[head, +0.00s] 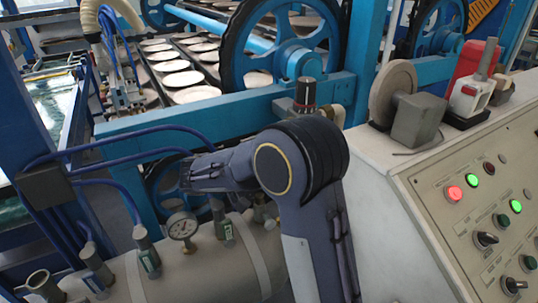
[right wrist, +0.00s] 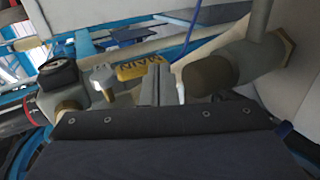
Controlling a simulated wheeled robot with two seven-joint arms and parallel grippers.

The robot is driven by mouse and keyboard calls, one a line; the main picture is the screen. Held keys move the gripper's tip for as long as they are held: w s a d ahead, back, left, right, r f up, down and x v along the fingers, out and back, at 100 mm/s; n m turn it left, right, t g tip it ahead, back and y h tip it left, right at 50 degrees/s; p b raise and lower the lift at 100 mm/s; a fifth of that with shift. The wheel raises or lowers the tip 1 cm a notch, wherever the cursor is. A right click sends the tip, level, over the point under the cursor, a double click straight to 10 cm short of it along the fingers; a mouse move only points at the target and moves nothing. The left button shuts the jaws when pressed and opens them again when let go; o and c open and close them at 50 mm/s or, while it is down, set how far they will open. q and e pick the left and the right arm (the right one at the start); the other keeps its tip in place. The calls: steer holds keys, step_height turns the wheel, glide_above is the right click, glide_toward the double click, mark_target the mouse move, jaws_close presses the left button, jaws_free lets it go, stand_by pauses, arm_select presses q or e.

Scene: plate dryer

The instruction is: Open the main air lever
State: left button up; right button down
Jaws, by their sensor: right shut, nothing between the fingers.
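A yellow lever (right wrist: 140,67) marked MAIN is in the right wrist view, just beyond my right gripper (right wrist: 157,85). The gripper's fingers are shut with nothing between them. Their tips are close to the right part of the lever; I cannot tell whether they touch it. A silver fitting (right wrist: 103,78) is left of the lever. In the head view my right arm reaches over the grey air tank (head: 200,275), and I cannot make out the lever there. My left gripper is not in view.
The tank carries a pressure gauge (head: 182,226), several valves and blue hoses (head: 120,135). A control panel (head: 490,200) with lit buttons stands at the right. Blue wheels (head: 285,50) and plates on racks are behind. In the right wrist view, a thick pipe (right wrist: 235,65) is right of the fingers.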

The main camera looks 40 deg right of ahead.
steer(key=s+a+r, duration=0.8)
steer(key=s+r, duration=0.3)
steer(key=r, duration=0.2)
steer(key=shift+a, duration=0.3)
steer(key=shift+s, duration=0.1)
